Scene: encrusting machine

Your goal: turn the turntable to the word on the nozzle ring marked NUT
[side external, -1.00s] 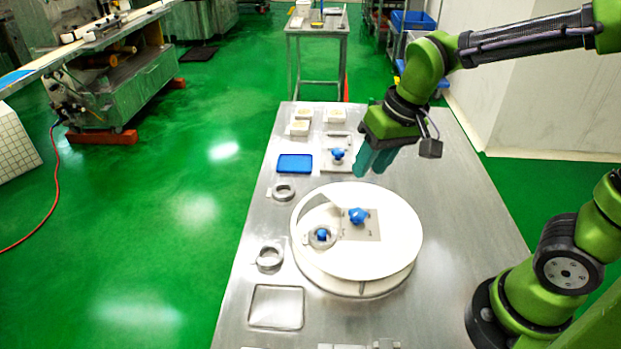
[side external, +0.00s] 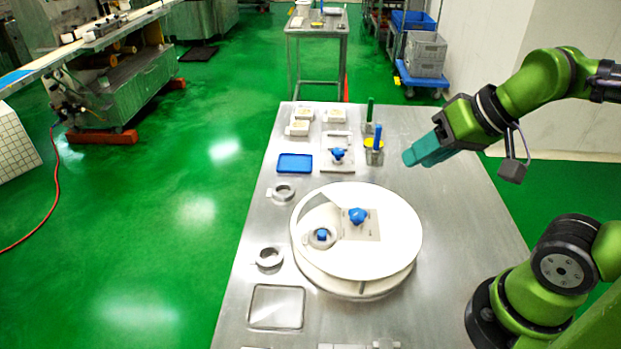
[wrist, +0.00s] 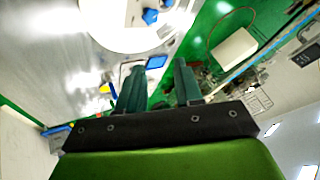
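The white round turntable (side external: 395,235) stands on the steel table, with a blue knob (side external: 357,216) on a grey plate near its middle. A cut-out on its left side shows a grey ring (side external: 332,238) with a blue centre. No word is readable on it, and I cannot tell which ring is marked NUT. Two more grey rings, a back one (side external: 283,191) and a front one (side external: 268,257), lie left of the turntable. My gripper (side external: 408,158) is in the air behind and right of the turntable, touching nothing. In the wrist view its fingers (wrist: 157,70) are apart and empty.
A blue tray (side external: 295,163), pale blocks (side external: 300,128) and a plate with a blue knob (side external: 338,154) lie behind the turntable. Cups with a blue-handled tool (side external: 377,140) and a green-handled tool (side external: 370,112) stand near my gripper. A wire-edged tray (side external: 276,307) lies in front.

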